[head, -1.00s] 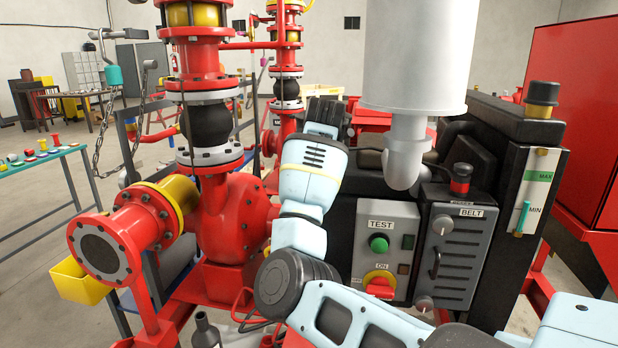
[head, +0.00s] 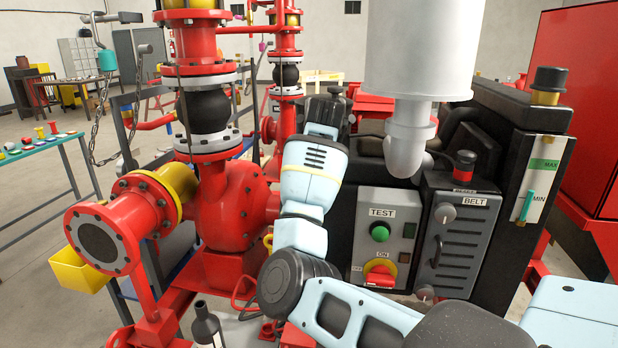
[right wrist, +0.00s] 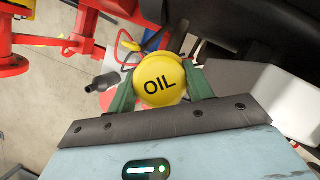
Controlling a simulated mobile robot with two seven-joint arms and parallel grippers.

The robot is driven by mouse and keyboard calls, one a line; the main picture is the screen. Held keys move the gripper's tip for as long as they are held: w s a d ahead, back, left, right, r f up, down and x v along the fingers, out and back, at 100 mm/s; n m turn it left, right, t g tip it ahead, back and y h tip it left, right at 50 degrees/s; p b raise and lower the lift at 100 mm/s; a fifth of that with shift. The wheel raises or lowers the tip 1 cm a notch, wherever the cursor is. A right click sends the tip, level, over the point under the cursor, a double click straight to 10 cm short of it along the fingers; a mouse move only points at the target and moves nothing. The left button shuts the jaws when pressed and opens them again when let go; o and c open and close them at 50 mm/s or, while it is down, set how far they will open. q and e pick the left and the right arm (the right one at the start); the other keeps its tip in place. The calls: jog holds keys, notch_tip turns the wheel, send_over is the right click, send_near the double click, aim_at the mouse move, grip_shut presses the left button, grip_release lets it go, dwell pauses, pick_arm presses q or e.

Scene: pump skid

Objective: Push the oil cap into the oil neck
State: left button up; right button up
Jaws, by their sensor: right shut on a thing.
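The oil cap (right wrist: 162,80) is a round yellow disc marked OIL in the right wrist view. My right gripper (right wrist: 162,88) is shut on it, with a green finger on each side of the cap. In the head view my right arm reaches up in the middle, and its dark gripper end (head: 324,112) is in front of the engine block; the cap is hidden there. I cannot make out the oil neck in either view. My left gripper is not in view.
The grey TEST panel (head: 384,240) and the BELT guard (head: 458,240) stand right of my arm. A white cylinder (head: 420,50) hangs above them. The red pump (head: 235,210) is on the left. A dark bottle (head: 206,325) stands low in front; it also shows in the right wrist view (right wrist: 103,81).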

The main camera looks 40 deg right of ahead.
jog(key=shift+f, duration=1)
jog(key=shift+f, duration=1.8)
dwell(1.4)
jog(key=o, duration=1.2)
jog(key=shift+v, duration=3.9)
jog(key=shift+f, duration=0.1)
